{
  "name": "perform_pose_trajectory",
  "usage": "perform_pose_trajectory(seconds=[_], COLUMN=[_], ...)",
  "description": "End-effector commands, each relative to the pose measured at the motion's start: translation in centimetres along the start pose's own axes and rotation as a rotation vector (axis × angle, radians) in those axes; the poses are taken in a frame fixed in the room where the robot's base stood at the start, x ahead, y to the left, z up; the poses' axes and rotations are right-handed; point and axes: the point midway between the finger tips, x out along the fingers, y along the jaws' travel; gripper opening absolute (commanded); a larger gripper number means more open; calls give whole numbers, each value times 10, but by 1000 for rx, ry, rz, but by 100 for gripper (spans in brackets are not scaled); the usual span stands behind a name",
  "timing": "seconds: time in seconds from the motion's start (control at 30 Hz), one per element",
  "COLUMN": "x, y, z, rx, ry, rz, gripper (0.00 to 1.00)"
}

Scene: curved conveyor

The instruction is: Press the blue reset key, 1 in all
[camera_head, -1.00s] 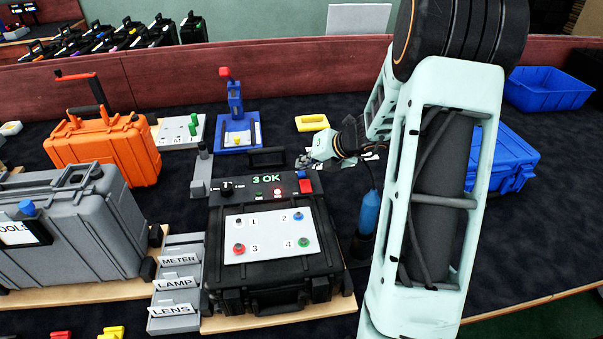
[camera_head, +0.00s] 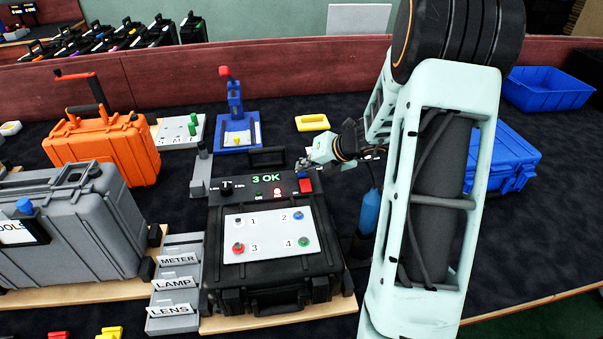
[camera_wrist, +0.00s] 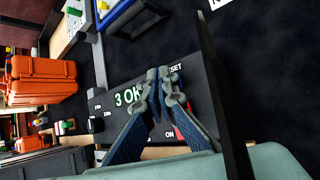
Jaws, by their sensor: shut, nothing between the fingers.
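The black control case (camera_head: 222,277) stands on the table in the head view, with a green "3 OK" display (camera_head: 266,179) on its upper panel. My gripper (camera_head: 304,163) is at the panel's far right corner, its fingers shut and empty. In the wrist view my gripper's fingertips (camera_wrist: 166,72) are right beside the RESET label (camera_wrist: 176,67). The key at that label is hidden behind the fingers, and I cannot tell whether they touch it. A blue button (camera_head: 298,216) sits by number 2 on the white plate (camera_head: 268,238), nearer the front.
A red block (camera_head: 305,185) and a black knob (camera_head: 227,187) are on the same panel. A blue-based press (camera_head: 238,138) stands behind. A blue cylinder (camera_head: 370,210) stands right of the case, close to my arm. An orange case (camera_head: 115,150) is at left.

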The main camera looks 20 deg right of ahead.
Motion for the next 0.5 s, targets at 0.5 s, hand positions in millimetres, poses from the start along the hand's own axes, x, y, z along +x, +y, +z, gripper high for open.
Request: perform_pose_trajectory(seconds=[0.5], x=[4], y=[-3], z=[-3], rx=[0], ry=[1], rz=[0], gripper=[0])
